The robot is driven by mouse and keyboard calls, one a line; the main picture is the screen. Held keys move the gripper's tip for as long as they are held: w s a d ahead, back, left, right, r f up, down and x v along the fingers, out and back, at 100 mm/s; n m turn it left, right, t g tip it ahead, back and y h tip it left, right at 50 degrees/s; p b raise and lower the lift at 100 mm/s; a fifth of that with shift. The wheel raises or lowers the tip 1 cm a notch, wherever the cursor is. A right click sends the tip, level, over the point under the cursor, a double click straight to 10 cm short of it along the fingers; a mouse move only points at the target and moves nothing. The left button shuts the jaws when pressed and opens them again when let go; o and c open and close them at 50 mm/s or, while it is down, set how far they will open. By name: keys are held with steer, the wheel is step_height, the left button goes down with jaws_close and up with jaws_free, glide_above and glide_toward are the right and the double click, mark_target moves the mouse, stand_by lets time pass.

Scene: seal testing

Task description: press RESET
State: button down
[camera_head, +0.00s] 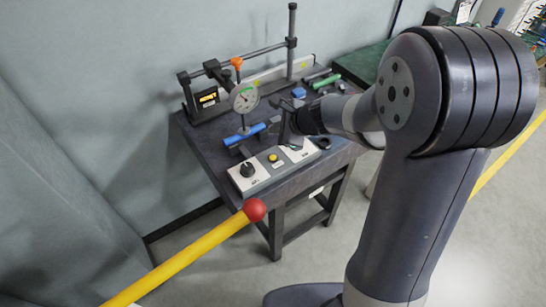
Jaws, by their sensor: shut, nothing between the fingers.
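A grey-white control box (258,180) lies along the front edge of the dark table. It carries a black knob (247,169) at its left and a yellow button (273,157) near its middle. The labels are too small to read, so I cannot tell which control is RESET. My gripper (285,139) is shut and empty, pointing down at the box's right part, right of the yellow button. It hides part of that end. I cannot tell whether its tips touch the box.
A dial gauge (244,98) on a stand, a blue-handled tool (245,134) and a lit display (207,98) stand behind the box. A green-handled tool (326,82) lies at the back right. A yellow bar with a red ball (254,209) rises in front of the table.

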steer(key=shift+f+b, duration=3.6)
steer(key=shift+f, duration=0.65)
steer(key=shift+f, duration=0.1)
steer(key=shift+f+b, duration=0.3)
steer(key=shift+b, duration=0.2)
steer(key=shift+f+b, duration=0.4)
steer(key=shift+b, duration=0.05)
steer(key=shift+r, duration=0.15)
steer(key=shift+r+p, duration=0.7)
steer(key=shift+p, duration=0.05)
steer(key=shift+r+p, duration=2.15)
steer(key=shift+r, duration=0.35)
steer(key=shift+s, duration=0.1)
